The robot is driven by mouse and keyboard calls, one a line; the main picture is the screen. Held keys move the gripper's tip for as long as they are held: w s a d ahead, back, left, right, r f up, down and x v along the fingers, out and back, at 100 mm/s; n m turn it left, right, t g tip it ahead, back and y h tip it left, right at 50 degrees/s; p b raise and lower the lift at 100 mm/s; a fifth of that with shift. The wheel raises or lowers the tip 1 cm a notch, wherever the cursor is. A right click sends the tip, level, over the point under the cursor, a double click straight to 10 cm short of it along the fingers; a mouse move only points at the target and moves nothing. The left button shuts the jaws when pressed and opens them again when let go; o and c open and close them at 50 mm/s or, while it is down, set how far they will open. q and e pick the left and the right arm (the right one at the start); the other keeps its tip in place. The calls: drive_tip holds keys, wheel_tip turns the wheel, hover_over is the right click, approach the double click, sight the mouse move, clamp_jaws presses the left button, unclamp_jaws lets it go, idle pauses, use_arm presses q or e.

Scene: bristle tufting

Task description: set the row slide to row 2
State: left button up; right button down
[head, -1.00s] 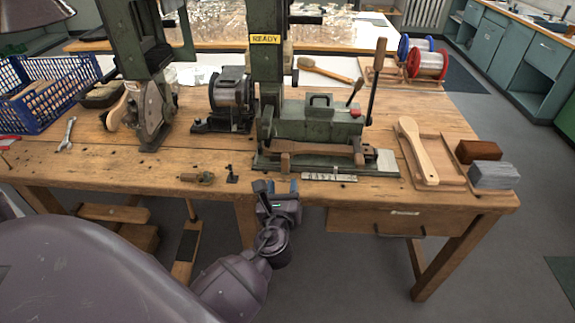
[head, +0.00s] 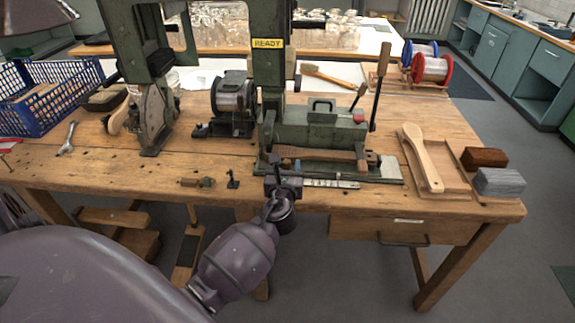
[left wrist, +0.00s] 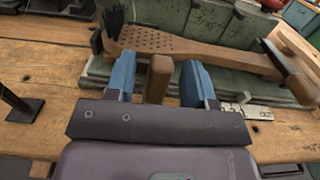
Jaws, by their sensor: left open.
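The green tufting machine (head: 322,132) stands on the bench with a brush body (head: 315,153) lying along its front. In the left wrist view the brush body (left wrist: 185,42) has rows of holes and a dark tuft at its left end. A small upright wooden knob (left wrist: 159,76) is at the machine's front edge, and a numbered metal scale (head: 332,184) lies to its right. My left gripper (left wrist: 160,84) is open, with its blue fingers on either side of the knob and small gaps visible. In the head view my gripper (head: 284,180) hides the knob. The right gripper is out of view.
A yellow READY sign (head: 267,43) is on the machine's column. A wooden brush (head: 422,158) lies in a tray further right. A small black stand (head: 232,179) is left of my gripper.

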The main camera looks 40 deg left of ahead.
use_arm(q)
drive_tip(key=shift+w+a, duration=0.3)
drive_tip(key=shift+w, duration=0.1)
drive_tip(key=c, duration=0.6)
clamp_jaws()
